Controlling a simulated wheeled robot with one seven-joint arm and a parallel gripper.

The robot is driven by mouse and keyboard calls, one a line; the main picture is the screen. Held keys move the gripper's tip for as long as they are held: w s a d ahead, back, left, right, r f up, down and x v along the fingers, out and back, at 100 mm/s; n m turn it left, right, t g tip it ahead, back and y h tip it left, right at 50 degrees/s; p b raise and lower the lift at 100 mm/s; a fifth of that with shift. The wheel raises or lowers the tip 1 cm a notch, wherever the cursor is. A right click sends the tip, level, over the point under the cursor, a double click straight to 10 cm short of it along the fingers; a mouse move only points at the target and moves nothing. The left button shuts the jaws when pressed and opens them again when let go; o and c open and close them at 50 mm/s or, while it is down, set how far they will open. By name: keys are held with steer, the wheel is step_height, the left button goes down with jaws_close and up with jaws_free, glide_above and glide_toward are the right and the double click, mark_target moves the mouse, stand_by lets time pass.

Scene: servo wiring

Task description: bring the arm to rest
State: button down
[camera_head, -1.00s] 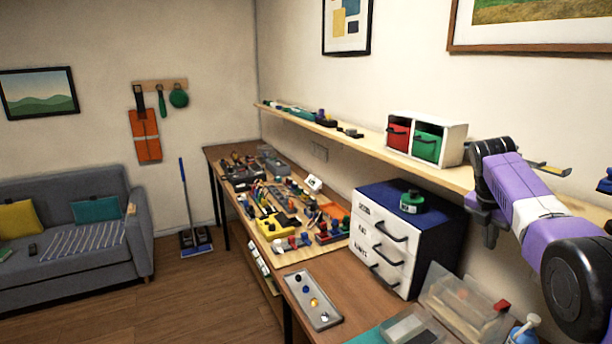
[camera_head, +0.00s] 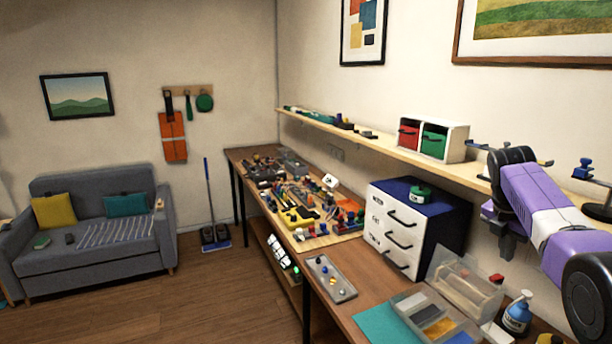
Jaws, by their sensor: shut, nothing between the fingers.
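My arm, purple and white with black joints, reaches in from the right edge in the head view. It is bent at a black joint in front of the wall shelf. My gripper (camera_head: 506,243) shows as a small dark end below that joint, partly hidden by the purple link. It is shut and holds nothing. It appears to the right of the drawer cabinet (camera_head: 397,240) in the picture, apart from the bench top.
A long bench (camera_head: 337,262) along the wall carries tools, a grey tray (camera_head: 330,279), a clear bin (camera_head: 466,283) and a spray bottle (camera_head: 517,314). The wall shelf (camera_head: 380,146) holds a red-and-green drawer box (camera_head: 433,140). The wooden floor (camera_head: 190,290) is open toward the sofa (camera_head: 95,245).

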steer(key=w+a+r+m+t+h, duration=0.1)
steer(key=w+r+m+t, duration=0.1)
steer(key=w+m+t, duration=0.35)
steer(key=w+a+r+m+t, duration=0.1)
steer(key=w+r+m+t, duration=0.2)
steer(key=w, duration=0.5)
steer(key=s+a+f+m+t+y+b, duration=0.1)
steer(key=s+a+f+m+t, duration=0.3)
steer(key=a+f, duration=0.4)
steer(key=s+a+f+m+t+y+b, duration=0.1)
steer(key=s+a+f+m+t, duration=0.15)
steer(key=s+a+f, duration=0.45)
steer(key=s+a+f+m+t+b, duration=0.1)
steer(key=s+a+f+m, duration=0.15)
steer(key=s, duration=0.45)
steer(key=s+a+f+m, duration=0.15)
steer(key=s+a, duration=0.25)
steer(key=s, duration=0.4)
steer(key=s+a+f+m+t+b, duration=0.1)
steer(key=s+a+f+m, duration=0.15)
steer(key=s, duration=0.45)
steer(key=s+a+f+g+y+b, duration=0.1)
steer(key=s+a+g, duration=0.1)
steer(key=s, duration=1.5)
steer(key=s+a+f+g+y+b, duration=0.1)
steer(key=s+a, duration=0.3)
steer(key=s, duration=1.4)
steer(key=shift+a+g+y+b, duration=0.15)
steer(key=shift+g+y+b, duration=0.3)
steer(key=shift+b, duration=0.3)
